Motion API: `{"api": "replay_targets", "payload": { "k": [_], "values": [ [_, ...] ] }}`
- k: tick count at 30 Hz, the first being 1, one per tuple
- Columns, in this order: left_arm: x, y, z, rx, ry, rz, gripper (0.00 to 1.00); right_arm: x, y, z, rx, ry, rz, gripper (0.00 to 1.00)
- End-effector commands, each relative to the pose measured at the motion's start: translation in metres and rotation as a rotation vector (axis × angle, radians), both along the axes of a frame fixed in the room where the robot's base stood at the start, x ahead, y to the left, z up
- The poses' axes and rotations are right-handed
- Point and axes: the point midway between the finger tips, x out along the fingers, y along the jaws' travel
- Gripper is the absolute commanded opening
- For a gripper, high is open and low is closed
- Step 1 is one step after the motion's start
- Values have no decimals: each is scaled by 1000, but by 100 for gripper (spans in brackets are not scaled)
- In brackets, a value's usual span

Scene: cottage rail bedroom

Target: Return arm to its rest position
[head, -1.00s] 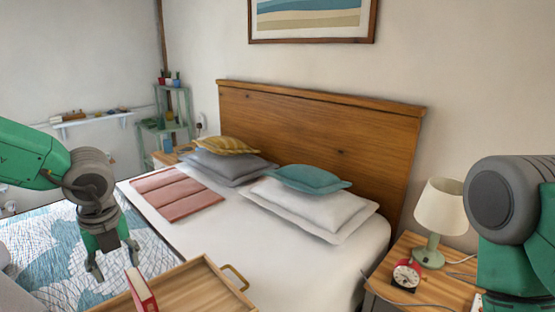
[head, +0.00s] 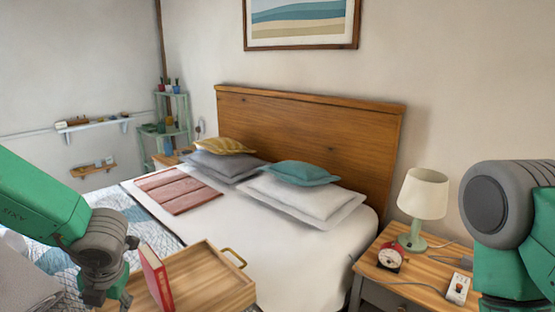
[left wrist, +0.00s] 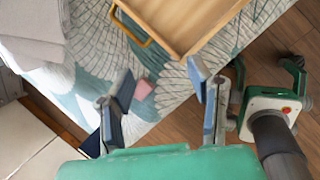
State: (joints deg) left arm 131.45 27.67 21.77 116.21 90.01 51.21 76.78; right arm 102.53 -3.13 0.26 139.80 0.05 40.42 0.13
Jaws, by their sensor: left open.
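My left gripper (head: 115,296) is low at the left of the head view, beside the wooden tray (head: 236,295) and near the red book (head: 156,279). Its fingertips are partly cut off by the frame's bottom edge. In the left wrist view its two fingers (left wrist: 162,88) are spread apart with nothing between them in their grip. The patterned quilt (left wrist: 90,55) and a small pink item (left wrist: 143,89) show beyond the fingers. A thick link of my right arm fills the right edge of the head view; its gripper is outside the frame.
The bed carries pillows (head: 305,199) and a folded pink throw (head: 178,190). A nightstand at right holds a lamp (head: 422,200), a red clock (head: 390,257) and a small switch box (head: 458,288). In the wrist view the tray's handle (left wrist: 128,28) is close ahead of the fingers.

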Motion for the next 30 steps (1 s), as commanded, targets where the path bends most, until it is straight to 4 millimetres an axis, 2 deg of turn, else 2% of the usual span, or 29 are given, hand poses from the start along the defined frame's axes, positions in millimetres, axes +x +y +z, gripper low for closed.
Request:
{"api": "replay_targets", "payload": {
  "k": [1,5,8,10,14,16,18,21,23,24,27,30],
  "values": [
    [-6,2,-15,44,31,-110,47,0,0,-3,0,1,0,40],
    [-19,6,-51,166,122,-460,47,-1,0,-7,0,2,-1,40],
    [-38,3,-88,270,230,-836,47,-1,0,-11,0,2,0,40],
    [-58,-4,-117,344,327,-1172,47,-1,0,-16,0,2,0,40],
    [-112,-29,-168,436,499,-1853,47,-1,0,-23,0,2,0,40],
    [-146,-43,-189,454,561,-2203,47,-1,0,-26,0,1,1,40],
    [-181,-55,-205,451,595,-2516,47,-1,0,-29,0,1,0,40],
    [-224,-68,-218,430,597,-2869,47,-1,0,-32,0,1,0,40],
    [-242,-72,-221,414,582,-3020,47,-1,0,-33,0,1,0,40],
    [-252,-74,-223,-398,-558,3035,47,-1,0,-33,0,1,0,40],
    [-264,-75,-225,-363,-504,2955,47,-1,0,-34,0,1,0,40],
    [-267,-75,-225,-358,-489,2938,47,-1,0,-34,0,1,0,40]
  ]
}}
